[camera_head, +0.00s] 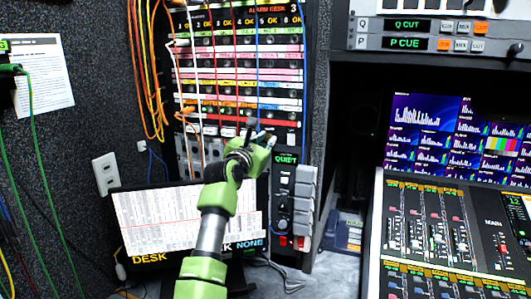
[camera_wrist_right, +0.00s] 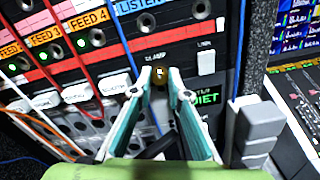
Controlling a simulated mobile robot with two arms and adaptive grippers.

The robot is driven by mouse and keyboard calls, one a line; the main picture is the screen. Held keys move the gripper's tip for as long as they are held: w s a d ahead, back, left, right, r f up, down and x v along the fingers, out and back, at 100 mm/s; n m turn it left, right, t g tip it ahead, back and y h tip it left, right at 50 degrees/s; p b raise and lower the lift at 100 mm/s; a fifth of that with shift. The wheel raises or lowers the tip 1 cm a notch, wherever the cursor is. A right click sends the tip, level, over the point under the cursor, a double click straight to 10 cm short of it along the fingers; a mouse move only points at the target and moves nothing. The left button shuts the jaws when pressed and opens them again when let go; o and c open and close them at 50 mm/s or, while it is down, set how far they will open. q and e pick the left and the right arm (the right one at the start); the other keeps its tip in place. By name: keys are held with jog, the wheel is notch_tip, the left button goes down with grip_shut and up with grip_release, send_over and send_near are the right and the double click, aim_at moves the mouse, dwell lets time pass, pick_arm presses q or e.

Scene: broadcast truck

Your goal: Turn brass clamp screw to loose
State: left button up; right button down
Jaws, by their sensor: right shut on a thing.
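The brass clamp screw (camera_wrist_right: 159,73) shows in the right wrist view as a small brass-coloured piece below the "CLAMP" label, on the dark lower panel of the patch rack. My right gripper (camera_wrist_right: 158,84) has its two pale green fingers on either side of the screw and is shut on it. In the head view the same right gripper (camera_head: 259,134) reaches up to the rack's lower part and hides the screw. The screw's turned angle cannot be read. My left gripper is not in view.
Patch cords (camera_head: 157,75) hang down the rack's left side, and a blue cord (camera_wrist_right: 241,45) runs just right of the gripper. A grey block stack (camera_wrist_right: 257,130) juts out at the right. A monitor (camera_head: 143,222) stands below, and a mixing console (camera_head: 376,240) lies right.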

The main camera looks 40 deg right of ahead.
aim_at(269, 105)
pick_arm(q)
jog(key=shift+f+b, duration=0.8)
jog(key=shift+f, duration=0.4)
pick_arm(e)
jog(key=shift+f+m, duration=0.45)
jog(key=shift+m, duration=0.25)
jog(key=c, duration=1.9)
grip_release()
jog(key=shift+r, duration=0.2)
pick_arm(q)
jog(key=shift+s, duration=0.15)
pick_arm(e)
jog(key=shift+r, duration=0.15)
notch_tip(269, 105, up, 10)
jog(key=shift+w+a+f, duration=0.1)
